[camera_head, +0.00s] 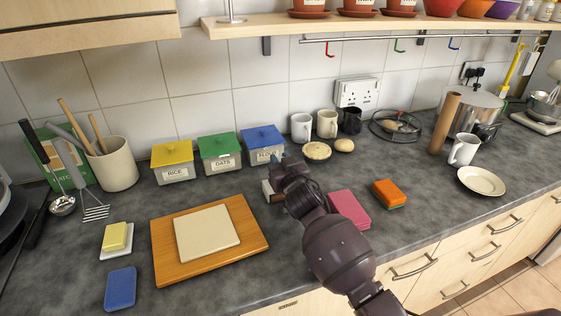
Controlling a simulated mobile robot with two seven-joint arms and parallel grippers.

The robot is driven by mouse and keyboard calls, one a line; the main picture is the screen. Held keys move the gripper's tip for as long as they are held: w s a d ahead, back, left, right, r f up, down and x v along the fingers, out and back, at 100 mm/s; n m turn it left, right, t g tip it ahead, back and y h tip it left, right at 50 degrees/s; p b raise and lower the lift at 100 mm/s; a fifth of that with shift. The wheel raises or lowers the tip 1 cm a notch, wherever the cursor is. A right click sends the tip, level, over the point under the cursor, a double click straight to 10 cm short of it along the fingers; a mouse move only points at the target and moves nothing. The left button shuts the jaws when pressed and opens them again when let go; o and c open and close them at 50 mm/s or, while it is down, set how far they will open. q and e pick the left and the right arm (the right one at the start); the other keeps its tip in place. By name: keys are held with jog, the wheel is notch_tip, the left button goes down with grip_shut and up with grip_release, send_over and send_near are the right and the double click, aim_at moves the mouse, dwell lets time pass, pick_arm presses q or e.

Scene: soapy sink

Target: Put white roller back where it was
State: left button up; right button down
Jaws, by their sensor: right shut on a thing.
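My right gripper (277,180) is over the counter, in front of the blue-lidded canister (263,146) and to the right of the wooden board. It is shut on a small whitish thing (267,188), which fits the white roller. Only its left end shows, pale with a dark edge. The gripper hides the rest, and I cannot tell whether it touches the counter. My left gripper is not in view.
A wooden board (256,241) with a pale slab (207,232) lies at front left. A pink block (349,208) and orange sponge (389,193) lie right of my arm. Yellow (172,161) and green (220,152) canisters stand behind.

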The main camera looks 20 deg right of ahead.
jog(key=shift+f, duration=0.3)
jog(key=shift+s+f, duration=0.1)
jog(key=shift+f, duration=0.25)
jog(key=c, duration=0.9)
grip_release()
jog(key=shift+f, duration=0.15)
jog(key=shift+c, duration=0.2)
jog(key=shift+r, duration=0.25)
jog(key=shift+r+p, duration=0.3)
jog(key=shift+r, duration=0.15)
jog(key=s, duration=1.1)
jog(key=shift+s+d+r, duration=0.2)
jog(key=shift+s, duration=0.2)
